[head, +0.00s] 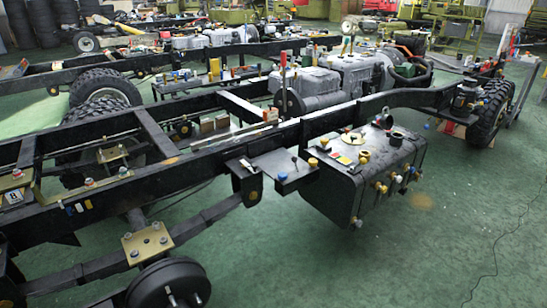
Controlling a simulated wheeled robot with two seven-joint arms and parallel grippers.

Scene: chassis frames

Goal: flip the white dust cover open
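I cannot pick out a white dust cover for certain. A black box-shaped tank (372,172) hangs on the near side of the chassis frame (215,150). Small pale and yellow caps sit on its side, among them a whitish one (399,179) and a pale one at its lower front corner (356,222). They are too small to tell whether any is a hinged cover. Neither of my grippers is in view.
A small black bracket plate (284,167) with knobs juts out left of the tank. A brake drum (168,286) is at the lower left, and a tyre (490,112) stands at the right. The green floor (450,240) in front of the tank is clear except for a thin cable.

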